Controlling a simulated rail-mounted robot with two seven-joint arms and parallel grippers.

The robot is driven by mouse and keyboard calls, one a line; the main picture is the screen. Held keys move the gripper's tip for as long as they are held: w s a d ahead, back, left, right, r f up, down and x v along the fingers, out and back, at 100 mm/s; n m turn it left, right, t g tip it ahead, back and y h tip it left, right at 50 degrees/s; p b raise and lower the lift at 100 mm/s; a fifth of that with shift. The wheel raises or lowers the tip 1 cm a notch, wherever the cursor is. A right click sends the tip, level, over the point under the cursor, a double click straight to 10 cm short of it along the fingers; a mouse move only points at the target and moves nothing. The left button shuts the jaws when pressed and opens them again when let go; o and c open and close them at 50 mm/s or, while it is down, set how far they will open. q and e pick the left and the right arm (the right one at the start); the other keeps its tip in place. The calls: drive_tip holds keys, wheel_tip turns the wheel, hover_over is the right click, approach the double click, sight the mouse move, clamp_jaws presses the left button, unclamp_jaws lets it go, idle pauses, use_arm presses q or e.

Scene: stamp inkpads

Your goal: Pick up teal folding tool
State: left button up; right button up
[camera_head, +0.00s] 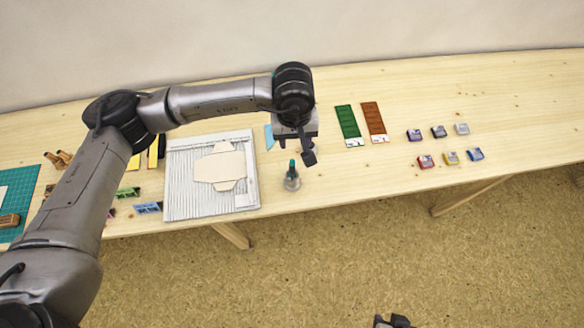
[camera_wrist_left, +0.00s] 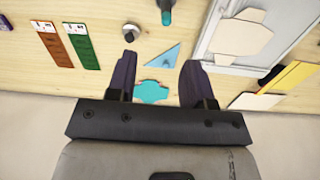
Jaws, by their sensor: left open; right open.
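A flat teal piece with scalloped ends, which looks like the teal folding tool (camera_wrist_left: 151,92), lies on the table in the left wrist view. It shows between the finger bases, near the gripper body. I cannot make it out in the head view, where my arm and gripper cover that area. My left gripper (camera_head: 308,150) is open and empty above the table; its two dark fingers also show in the left wrist view (camera_wrist_left: 160,62). My right gripper (camera_head: 392,322) barely shows at the bottom edge of the head view, away from the table.
A light blue triangle (camera_wrist_left: 164,57) and a round metallic item (camera_wrist_left: 131,32) lie close by. A teal-topped bottle (camera_head: 292,176) stands near the front edge. Left is a white scoring board (camera_head: 185,185) with a cream envelope blank (camera_head: 220,167). Green (camera_head: 348,122) and brown (camera_head: 374,118) strips lie right.

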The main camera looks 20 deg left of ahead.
sight(292, 166)
use_arm(q)
drive_tip(key=shift+m, duration=0.7)
drive_tip(key=f, duration=0.8)
drive_tip(key=shift+s+a+f+b, duration=0.1)
drive_tip(key=shift+a+b, duration=0.1)
drive_tip(key=shift+b, duration=0.1)
drive_tip(key=shift+s+f, duration=0.2)
drive_tip(key=shift+f, duration=2.6)
clamp_jaws()
